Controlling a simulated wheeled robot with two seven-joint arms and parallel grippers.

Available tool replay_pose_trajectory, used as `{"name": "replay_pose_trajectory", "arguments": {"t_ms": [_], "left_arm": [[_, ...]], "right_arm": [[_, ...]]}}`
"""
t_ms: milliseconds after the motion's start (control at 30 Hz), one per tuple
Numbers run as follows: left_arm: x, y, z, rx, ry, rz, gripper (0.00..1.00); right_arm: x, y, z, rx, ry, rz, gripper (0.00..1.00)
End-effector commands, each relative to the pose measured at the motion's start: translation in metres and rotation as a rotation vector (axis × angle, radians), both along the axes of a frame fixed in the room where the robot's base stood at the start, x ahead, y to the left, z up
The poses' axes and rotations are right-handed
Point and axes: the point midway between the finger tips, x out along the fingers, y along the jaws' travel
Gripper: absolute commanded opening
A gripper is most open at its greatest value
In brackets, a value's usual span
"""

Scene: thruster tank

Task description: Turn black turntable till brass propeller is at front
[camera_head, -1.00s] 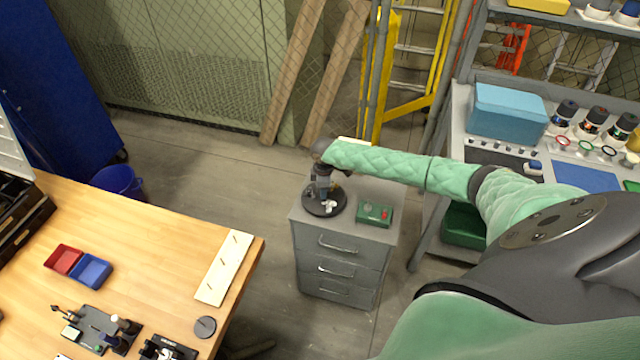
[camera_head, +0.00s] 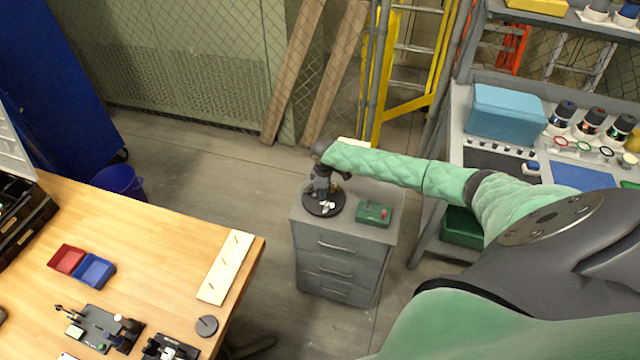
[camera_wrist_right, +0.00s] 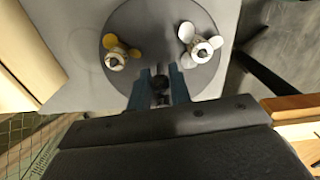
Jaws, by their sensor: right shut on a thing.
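The black turntable (camera_head: 318,211) is a round disc on top of a grey drawer cabinet. It also fills the upper middle of the right wrist view (camera_wrist_right: 150,20). There the brass propeller (camera_wrist_right: 117,54) stands at the disc's left and a white propeller (camera_wrist_right: 200,45) at its right. In the head view the white propeller (camera_head: 327,205) is at the disc's near side; the brass one is hard to make out. My right gripper (camera_head: 321,190) reaches down over the disc. Its fingers (camera_wrist_right: 160,82) are shut on a dark central knob (camera_wrist_right: 160,83). My left gripper is not in view.
A wooden bench (camera_head: 150,225) with trays is at left. A grey shelf unit with a blue box (camera_head: 505,115) is at right. Floor lies between bench and cabinet.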

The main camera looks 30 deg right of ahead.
Motion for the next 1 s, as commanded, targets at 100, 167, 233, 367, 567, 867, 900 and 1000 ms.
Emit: {"name": "replay_pose_trajectory", "arguments": {"t_ms": [100, 167, 233, 367, 567, 867, 900, 1000], "left_arm": [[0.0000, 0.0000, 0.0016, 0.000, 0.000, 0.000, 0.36], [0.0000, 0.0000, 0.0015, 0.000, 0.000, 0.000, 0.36], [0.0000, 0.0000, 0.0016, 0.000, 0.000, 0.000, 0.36], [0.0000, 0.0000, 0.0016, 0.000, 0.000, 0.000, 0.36], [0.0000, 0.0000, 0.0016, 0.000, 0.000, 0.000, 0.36], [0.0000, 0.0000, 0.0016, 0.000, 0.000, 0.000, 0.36], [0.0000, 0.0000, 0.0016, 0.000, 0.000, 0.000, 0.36], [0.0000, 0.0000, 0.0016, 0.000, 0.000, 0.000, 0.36]], "right_arm": [[0.0008, -0.0003, 0.0009, 0.001, -0.002, -0.053, 0.00], [0.0013, -0.0005, 0.0015, 0.001, -0.002, -0.093, 0.00], [0.0015, -0.0006, 0.0017, 0.000, -0.003, -0.116, 0.00], [0.0016, -0.0007, 0.0019, 0.000, -0.003, -0.123, 0.00], [0.0015, -0.0003, 0.0015, 0.000, -0.003, -0.148, 0.00], [0.0014, -0.0007, 0.0017, 0.000, -0.003, -0.399, 0.00], [0.0016, -0.0008, 0.0018, 0.000, -0.003, -0.414, 0.00], [0.0018, -0.0010, 0.0020, 0.000, -0.004, -0.424, 0.00]]}}
